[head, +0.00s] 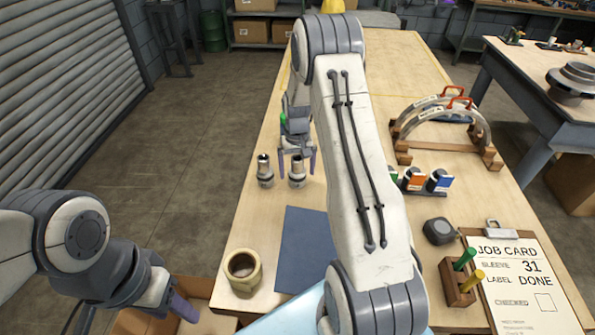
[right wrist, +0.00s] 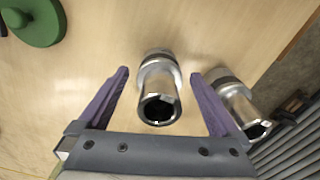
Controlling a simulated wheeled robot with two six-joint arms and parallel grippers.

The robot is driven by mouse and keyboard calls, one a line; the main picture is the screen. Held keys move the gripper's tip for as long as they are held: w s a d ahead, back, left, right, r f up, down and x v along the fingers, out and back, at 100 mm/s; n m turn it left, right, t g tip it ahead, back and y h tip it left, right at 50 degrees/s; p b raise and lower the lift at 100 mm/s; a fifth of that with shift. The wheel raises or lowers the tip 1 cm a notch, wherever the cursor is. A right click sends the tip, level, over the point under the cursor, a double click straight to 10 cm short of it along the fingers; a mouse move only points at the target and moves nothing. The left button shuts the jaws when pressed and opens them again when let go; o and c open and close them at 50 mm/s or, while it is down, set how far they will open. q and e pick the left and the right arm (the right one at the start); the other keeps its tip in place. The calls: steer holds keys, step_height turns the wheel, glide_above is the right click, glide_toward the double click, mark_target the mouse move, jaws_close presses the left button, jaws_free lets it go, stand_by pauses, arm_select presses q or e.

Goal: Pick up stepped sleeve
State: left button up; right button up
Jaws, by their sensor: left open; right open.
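Two metallic stepped sleeves stand upright side by side on the workbench in the head view: a left sleeve (head: 264,172) and a right sleeve (head: 297,174). My right gripper (head: 297,160) is open at the right sleeve, one purple finger on each side. In the right wrist view this sleeve (right wrist: 160,88) shows between the open fingers, with a gap to each, its hollow end facing the camera. The other sleeve (right wrist: 238,102) is just outside one finger. My left gripper (head: 182,306) is open and empty, low at the left, off the bench.
A dark blue mat (head: 304,250) and a tan round cup (head: 242,272) are nearer on the bench (head: 250,215). A green round object (right wrist: 36,20) lies near my right gripper. A job card (head: 515,285) reads sleeve 31. A curved rack (head: 445,120) stands right of my arm.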

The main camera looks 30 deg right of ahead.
jaws_close()
steer(key=shift+w+d, duration=0.1)
steer(key=shift+r, duration=0.2)
